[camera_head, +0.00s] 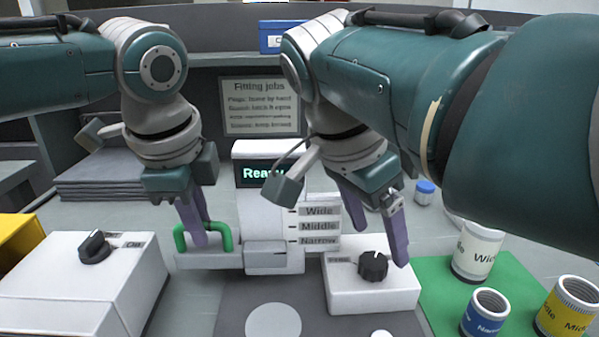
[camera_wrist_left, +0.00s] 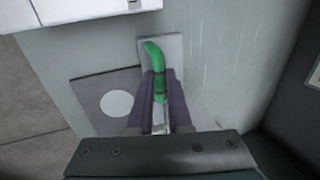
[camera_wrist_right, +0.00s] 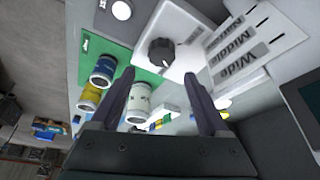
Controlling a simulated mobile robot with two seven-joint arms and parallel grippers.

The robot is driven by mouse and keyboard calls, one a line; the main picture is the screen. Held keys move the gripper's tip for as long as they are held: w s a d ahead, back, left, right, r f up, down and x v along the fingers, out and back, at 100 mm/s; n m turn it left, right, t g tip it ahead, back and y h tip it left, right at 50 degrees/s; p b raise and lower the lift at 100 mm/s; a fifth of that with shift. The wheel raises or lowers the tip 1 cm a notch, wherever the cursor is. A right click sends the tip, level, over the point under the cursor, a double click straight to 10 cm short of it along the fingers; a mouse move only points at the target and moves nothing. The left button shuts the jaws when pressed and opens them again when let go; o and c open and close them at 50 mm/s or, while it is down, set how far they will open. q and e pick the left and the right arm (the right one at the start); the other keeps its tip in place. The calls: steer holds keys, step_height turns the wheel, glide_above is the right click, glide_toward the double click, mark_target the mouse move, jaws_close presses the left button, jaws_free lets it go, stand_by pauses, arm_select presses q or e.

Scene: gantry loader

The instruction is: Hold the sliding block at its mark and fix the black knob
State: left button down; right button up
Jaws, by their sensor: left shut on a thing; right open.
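My left gripper (camera_head: 198,232) is shut on the green handle (camera_head: 222,238) of the sliding block; the handle also shows between its fingers in the left wrist view (camera_wrist_left: 153,52). The sliding block (camera_head: 266,252) sits by the Narrow label (camera_head: 318,241), below the Middle and Wide labels; its exact alignment with a mark is hard to tell. The black knob (camera_head: 373,265) stands on a white box (camera_head: 372,297) at the right. My right gripper (camera_head: 402,238) is open and empty, its fingers above and around the knob's far side, apart from it. The knob also shows in the right wrist view (camera_wrist_right: 161,51).
Another black knob (camera_head: 95,247) is on a white box at the left. A green mat (camera_head: 432,283) at the right holds cans labelled Wide (camera_head: 477,250), Narrow (camera_head: 485,312) and Middle (camera_head: 567,307). A screen (camera_head: 263,173) reads "Ready". A grey mat with a pale disc (camera_head: 274,322) lies in front.

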step_height(320, 180, up, 6)
steer(key=shift+r, duration=0.2)
steer(key=d+f+n+t+h, duration=0.1)
steer(key=d+f+n+h, duration=0.15)
steer(key=d, duration=0.35)
steer(key=d+f+n+t+h, duration=0.1)
steer(key=d+n+h, duration=0.2)
steer(key=d, duration=0.2)
steer(key=m+t+y, duration=1)
steer(key=m+t, duration=0.4)
steer(key=m, duration=1.5)
glide_toward(379, 274)
steer(key=shift+w+d+r, duration=0.15)
steer(key=shift+w+d, duration=0.05)
steer(key=shift+d, duration=0.2)
steer(key=shift+s+a+n+y, duration=0.1)
steer(key=shift+a+n+y, duration=0.25)
steer(key=shift+n, duration=0.1)
steer(key=w, duration=1.1)
steer(key=shift+w+a, duration=0.25)
steer(key=shift+w, duration=0.05)
